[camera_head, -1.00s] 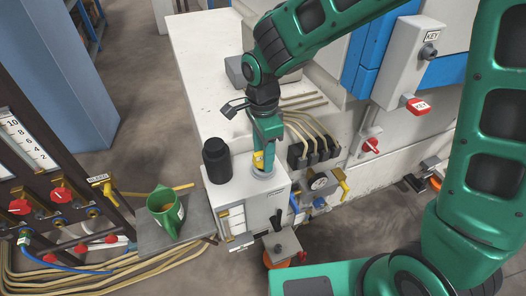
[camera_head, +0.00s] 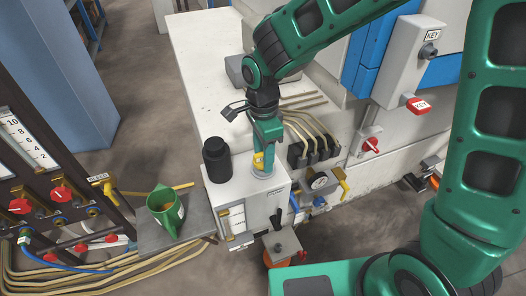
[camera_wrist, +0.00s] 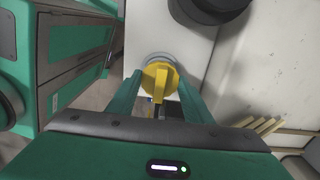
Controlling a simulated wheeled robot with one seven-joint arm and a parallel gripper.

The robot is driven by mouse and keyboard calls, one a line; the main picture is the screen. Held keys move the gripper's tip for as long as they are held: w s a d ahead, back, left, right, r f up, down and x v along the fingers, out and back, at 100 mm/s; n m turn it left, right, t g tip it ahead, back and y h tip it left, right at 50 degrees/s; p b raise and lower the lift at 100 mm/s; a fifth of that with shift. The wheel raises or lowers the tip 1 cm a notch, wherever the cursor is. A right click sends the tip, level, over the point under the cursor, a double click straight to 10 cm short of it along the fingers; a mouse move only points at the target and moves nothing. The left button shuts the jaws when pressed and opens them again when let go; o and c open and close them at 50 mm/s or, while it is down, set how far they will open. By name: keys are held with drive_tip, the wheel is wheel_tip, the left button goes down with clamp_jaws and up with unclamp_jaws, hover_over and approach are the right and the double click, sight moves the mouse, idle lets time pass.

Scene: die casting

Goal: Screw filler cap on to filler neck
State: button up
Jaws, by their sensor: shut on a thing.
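The yellow filler cap (camera_wrist: 160,80) is between the two fingers of my gripper (camera_wrist: 160,92) in the wrist view, with its raised grip bar between the fingertips. My gripper (camera_head: 263,164) is shut on the cap (camera_head: 258,160) and points down. The cap is right over the grey ring of the filler neck (camera_head: 263,174) on top of the white tank box. In the wrist view the ring (camera_wrist: 158,57) shows around the cap's far side. My fingers hide part of the cap, and I cannot tell how far it is seated.
A black cylinder (camera_head: 217,160) stands on the box left of the neck. Hoses and black connectors (camera_head: 313,153) are close on the right, with a gauge (camera_head: 320,181) and yellow valve handle below.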

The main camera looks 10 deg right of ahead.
drive_tip(key=shift+f, duration=0.6)
drive_tip(key=o, duration=1.1)
wheel_tip(320, 180, up, 11)
drive_tip(key=shift+w+f, duration=0.1)
drive_tip(key=shift+f, duration=0.05)
idle(0.3)
